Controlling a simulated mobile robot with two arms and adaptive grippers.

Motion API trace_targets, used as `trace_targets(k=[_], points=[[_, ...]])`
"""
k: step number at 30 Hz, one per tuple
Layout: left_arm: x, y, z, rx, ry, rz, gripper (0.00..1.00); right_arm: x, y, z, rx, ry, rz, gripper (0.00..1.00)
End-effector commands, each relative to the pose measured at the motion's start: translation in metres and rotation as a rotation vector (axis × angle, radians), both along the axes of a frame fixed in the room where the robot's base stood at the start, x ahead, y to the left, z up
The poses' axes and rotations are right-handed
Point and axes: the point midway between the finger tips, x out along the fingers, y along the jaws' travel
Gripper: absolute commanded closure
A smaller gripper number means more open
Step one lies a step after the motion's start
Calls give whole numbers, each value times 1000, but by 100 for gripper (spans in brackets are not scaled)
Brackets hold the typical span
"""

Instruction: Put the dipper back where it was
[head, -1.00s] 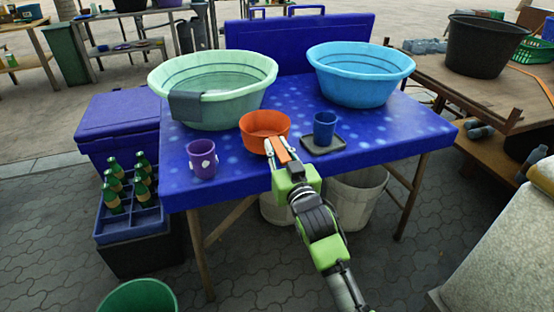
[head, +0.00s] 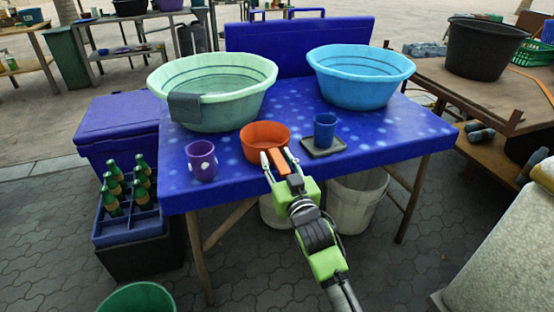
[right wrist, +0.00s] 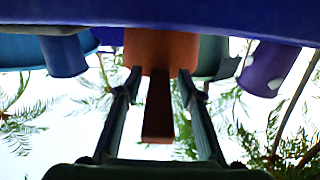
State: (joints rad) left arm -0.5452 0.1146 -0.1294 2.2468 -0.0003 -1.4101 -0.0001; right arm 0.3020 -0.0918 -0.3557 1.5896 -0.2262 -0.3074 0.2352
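The orange dipper (head: 264,137), a round bowl with a short handle (head: 279,162), sits on the blue spotted table (head: 235,178) near its front edge, with its handle toward me. My right gripper (head: 277,153) is open at the handle, one finger on each side. In the right wrist view, the dipper (right wrist: 161,48) shows upside down. Its handle lies between the fingers of my right gripper (right wrist: 160,84), with a gap on both sides. My left gripper is not in view.
A purple cup (head: 201,163) stands left of the dipper; a blue cup (head: 325,127) on a dark tray (head: 337,151) stands right. Behind are a pale green basin (head: 235,110) with a grey cloth and a light blue basin (head: 360,88). A bottle crate (head: 130,231) stands at left.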

Motion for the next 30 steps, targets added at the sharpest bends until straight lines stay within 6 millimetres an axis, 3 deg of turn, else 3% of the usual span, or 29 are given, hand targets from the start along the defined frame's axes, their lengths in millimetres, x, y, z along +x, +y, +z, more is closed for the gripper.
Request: trace_targets(k=[7, 21, 30], points=[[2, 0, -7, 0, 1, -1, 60, -10, -3, 3, 0, 1, 0, 64], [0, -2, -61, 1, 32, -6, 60, -99, -31, -1, -1, 2, 0, 64], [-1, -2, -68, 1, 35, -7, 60, -115, -36, -1, 0, -1, 0, 64]])
